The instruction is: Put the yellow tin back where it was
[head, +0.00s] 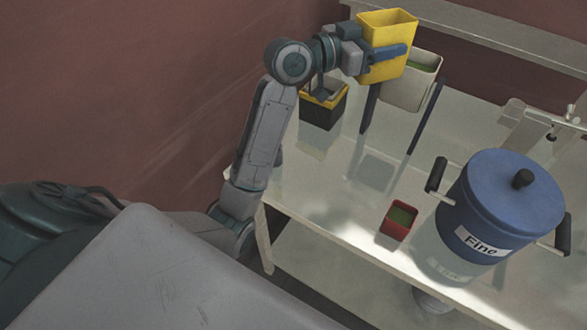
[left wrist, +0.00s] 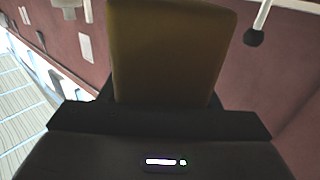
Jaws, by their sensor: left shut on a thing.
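The yellow tin (head: 383,68) is up in the air at the top of the head view, over the far part of the table, its open top facing up and slightly tilted. My left gripper (head: 388,53) is shut on it, a blue finger across its near side. In the left wrist view the tin (left wrist: 170,50) rises dim and brownish from between the dark jaws. It partly hides a cream bin (head: 403,92) with green contents behind it. My right gripper is not in view.
A black box with a yellow rim (head: 323,110) stands below my left wrist. A small red tin (head: 397,222) and a blue lidded pot marked "Fine" (head: 505,200) stand nearer the table's front. Dark bars (head: 425,118) flank the cream bin. The table middle (head: 335,180) has bare room.

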